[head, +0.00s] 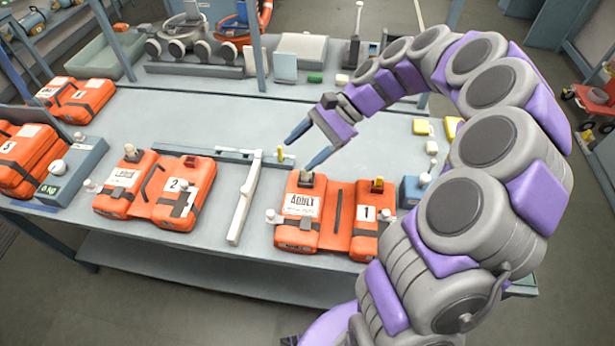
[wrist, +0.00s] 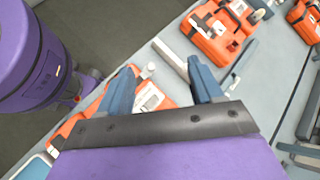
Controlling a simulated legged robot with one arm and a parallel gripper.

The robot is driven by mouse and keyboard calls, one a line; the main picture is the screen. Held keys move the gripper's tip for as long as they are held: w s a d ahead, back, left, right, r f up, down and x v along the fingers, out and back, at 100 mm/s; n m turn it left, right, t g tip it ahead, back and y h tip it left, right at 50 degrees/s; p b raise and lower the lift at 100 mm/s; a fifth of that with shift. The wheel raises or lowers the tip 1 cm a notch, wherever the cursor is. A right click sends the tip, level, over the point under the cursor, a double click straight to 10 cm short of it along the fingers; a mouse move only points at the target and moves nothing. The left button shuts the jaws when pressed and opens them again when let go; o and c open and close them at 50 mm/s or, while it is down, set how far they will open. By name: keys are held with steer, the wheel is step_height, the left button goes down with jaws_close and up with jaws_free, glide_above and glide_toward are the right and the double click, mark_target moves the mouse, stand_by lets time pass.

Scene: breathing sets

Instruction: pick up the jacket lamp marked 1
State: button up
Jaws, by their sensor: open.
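An orange life jacket (head: 322,238) with an "ADULT" label and a "1" lies at the front right of the table. My gripper (head: 303,153) is open and empty, above and behind the jacket. In the wrist view, orange and white parts of the jacket (wrist: 152,96) show between and beside my fingers (wrist: 162,76).
A jacket marked 2 (head: 173,200) lies to the left, past a pale upright-edged bar (head: 244,200). A blue box (head: 411,190) stands right of jacket 1. Another jacket marked 1 (head: 80,99) lies at the back left. The table middle (head: 200,115) is clear.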

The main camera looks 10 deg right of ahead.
steer(key=w+d+f+m+t+y, duration=0.2)
steer(key=w+d+f+m, duration=0.3)
steer(key=w+d+f, duration=0.15)
steer(key=m+t+b, duration=0.2)
steer(key=m+b, duration=0.1)
steer(key=m, duration=0.2)
glide_toward(307, 175)
steer(key=w+a+f, duration=0.1)
steer(key=w+a, duration=0.1)
steer(key=shift+w+a+f, duration=0.35)
steer(key=b+x, duration=0.1)
steer(key=x, duration=0.2)
steer(key=shift+s+a+f, duration=0.15)
steer(key=shift+a, duration=0.35)
steer(key=c, duration=1.2)
